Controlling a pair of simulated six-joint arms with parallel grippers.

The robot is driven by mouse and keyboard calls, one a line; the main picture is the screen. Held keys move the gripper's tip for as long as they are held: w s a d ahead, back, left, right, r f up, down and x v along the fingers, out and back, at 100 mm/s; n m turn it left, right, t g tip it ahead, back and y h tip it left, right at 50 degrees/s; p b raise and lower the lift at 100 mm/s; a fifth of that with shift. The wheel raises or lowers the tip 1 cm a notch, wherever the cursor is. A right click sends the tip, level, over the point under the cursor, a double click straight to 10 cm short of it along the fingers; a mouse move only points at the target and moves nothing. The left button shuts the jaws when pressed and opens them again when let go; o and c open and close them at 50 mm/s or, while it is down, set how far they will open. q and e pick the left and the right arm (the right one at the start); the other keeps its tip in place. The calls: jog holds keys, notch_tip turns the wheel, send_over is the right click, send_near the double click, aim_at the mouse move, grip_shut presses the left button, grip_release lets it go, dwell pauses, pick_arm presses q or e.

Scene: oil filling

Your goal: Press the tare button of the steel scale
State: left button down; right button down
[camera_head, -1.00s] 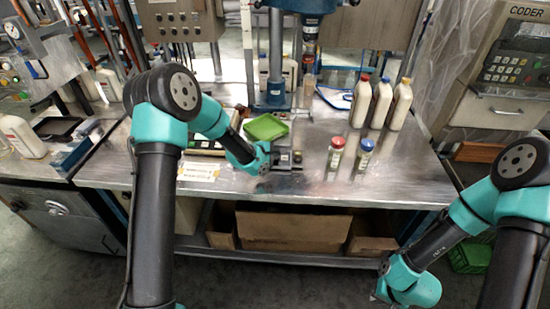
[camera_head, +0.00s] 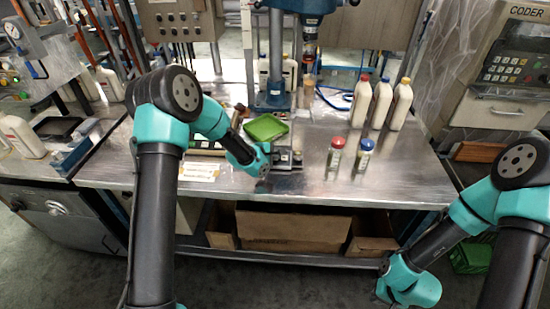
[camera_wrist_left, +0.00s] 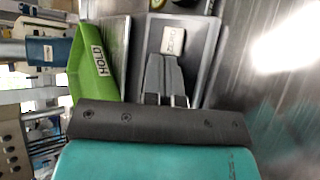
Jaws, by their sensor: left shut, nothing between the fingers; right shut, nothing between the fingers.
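In the left wrist view, a white button (camera_wrist_left: 173,41) with dark lettering sits on a grey metal housing (camera_wrist_left: 201,48), which appears to be the steel scale. The lettering is too blurred to read surely. My left gripper (camera_wrist_left: 167,62) is shut and empty, its fingertips just short of or at the button's near edge; I cannot tell whether they touch it. In the head view my left gripper (camera_head: 284,159) is low over the bench beside the green tray (camera_head: 265,128). My right gripper is out of view.
A red-capped jar (camera_head: 334,158) and a blue-capped jar (camera_head: 363,156) stand right of the left gripper. Several white bottles (camera_head: 381,104) stand behind them. The press column (camera_head: 276,60) rises behind the tray. The bench front (camera_head: 330,190) is clear.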

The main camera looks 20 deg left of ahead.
dwell(0.5)
pick_arm(q)
jog(key=shift+s+r, duration=0.25)
jog(key=shift+r, duration=0.45)
jog(key=r, duration=0.1)
jog(key=s+r, duration=0.1)
jog(key=r, duration=0.2)
jog(key=shift+s+d+r, duration=0.15)
jog(key=shift+s+r, duration=0.2)
dwell(0.7)
